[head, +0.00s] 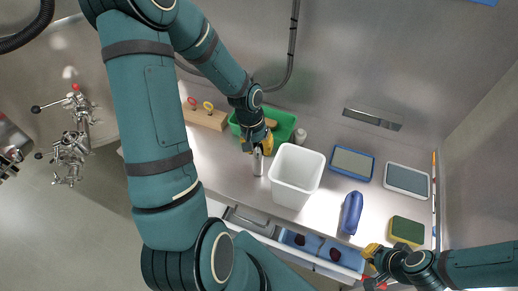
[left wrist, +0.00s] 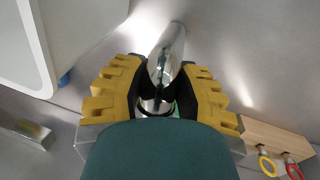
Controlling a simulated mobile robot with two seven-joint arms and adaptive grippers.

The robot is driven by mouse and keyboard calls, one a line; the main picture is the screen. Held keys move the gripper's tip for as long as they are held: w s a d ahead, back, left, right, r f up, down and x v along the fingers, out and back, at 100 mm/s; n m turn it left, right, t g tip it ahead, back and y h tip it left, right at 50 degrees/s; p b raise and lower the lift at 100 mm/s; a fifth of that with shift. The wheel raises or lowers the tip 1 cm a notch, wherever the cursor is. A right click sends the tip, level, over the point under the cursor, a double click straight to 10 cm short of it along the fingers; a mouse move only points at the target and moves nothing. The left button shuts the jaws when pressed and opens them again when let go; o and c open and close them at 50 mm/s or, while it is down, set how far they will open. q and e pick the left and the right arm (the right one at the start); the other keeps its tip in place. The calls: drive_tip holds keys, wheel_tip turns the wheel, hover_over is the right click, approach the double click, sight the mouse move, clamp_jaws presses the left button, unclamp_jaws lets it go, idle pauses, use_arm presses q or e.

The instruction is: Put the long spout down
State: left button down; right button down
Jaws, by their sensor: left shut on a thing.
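The long spout (head: 258,162) is a shiny metal tube. In the head view it hangs roughly upright below my left gripper (head: 259,145), just left of the white bin. In the left wrist view the spout (left wrist: 168,55) lies between the two yellow-and-black fingers of my left gripper (left wrist: 165,88), which is shut on it. Whether its lower end touches the counter I cannot tell. My right gripper (head: 374,267) is low at the right, by the counter's front edge; its fingers are too small and partly hidden to judge.
A white bin (head: 297,176) stands close right of the spout. A green tray (head: 283,124) is behind; a wooden block with rings (head: 205,117) is left. A blue case (head: 352,212) and a sponge (head: 407,230) lie right. An open drawer (head: 273,243) is in front.

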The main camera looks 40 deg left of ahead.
use_arm(q)
drive_tip(key=shift+f, duration=0.35)
